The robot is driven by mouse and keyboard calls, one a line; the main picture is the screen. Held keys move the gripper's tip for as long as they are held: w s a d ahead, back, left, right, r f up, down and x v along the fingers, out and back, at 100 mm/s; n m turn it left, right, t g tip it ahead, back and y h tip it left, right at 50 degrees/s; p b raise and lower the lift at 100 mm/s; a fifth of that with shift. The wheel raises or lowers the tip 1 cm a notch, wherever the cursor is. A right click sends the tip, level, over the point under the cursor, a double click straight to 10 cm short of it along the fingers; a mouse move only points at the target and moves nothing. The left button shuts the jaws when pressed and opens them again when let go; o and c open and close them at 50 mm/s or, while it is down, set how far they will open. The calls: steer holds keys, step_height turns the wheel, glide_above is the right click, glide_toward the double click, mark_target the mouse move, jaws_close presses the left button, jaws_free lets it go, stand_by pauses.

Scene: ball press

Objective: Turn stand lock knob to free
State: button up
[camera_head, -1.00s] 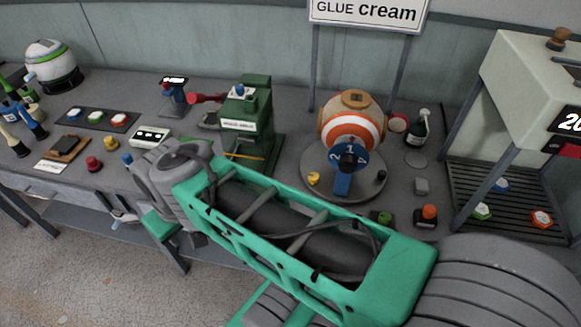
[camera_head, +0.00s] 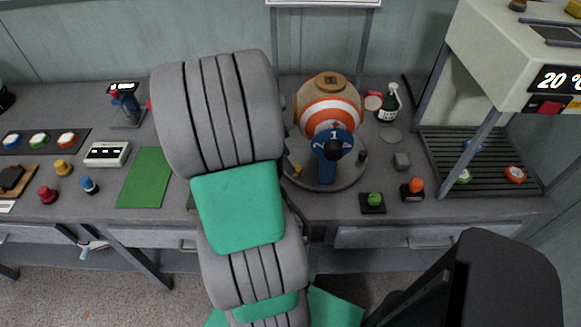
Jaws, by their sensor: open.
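The stand (camera_head: 326,174) has a blue upright with a blue numbered dial (camera_head: 345,138) and a dark knob (camera_head: 333,150) at its front. It holds an orange-and-white striped ball (camera_head: 312,112) with a brown cap. A small yellow knob (camera_head: 296,170) sits at the left of the round grey base, and a small dark knob (camera_head: 362,157) at its right. No label marks either as the lock knob, and I cannot read a lock setting. My arm stands just left of the stand and hides part of the bench. My gripper's fingers do not show.
Right of the stand are a green button (camera_head: 375,198), an orange button (camera_head: 416,184), a grey block (camera_head: 402,161) and a dark bottle (camera_head: 389,105). A rack (camera_head: 480,165) stands at the far right. A green mat (camera_head: 145,177) lies left of my arm.

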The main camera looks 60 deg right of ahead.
steer(key=x, duration=0.4)
steer(key=shift+s+d+f, duration=0.1)
steer(key=shift+f, duration=0.25)
steer(key=shift+c, duration=0.3)
jaws_close()
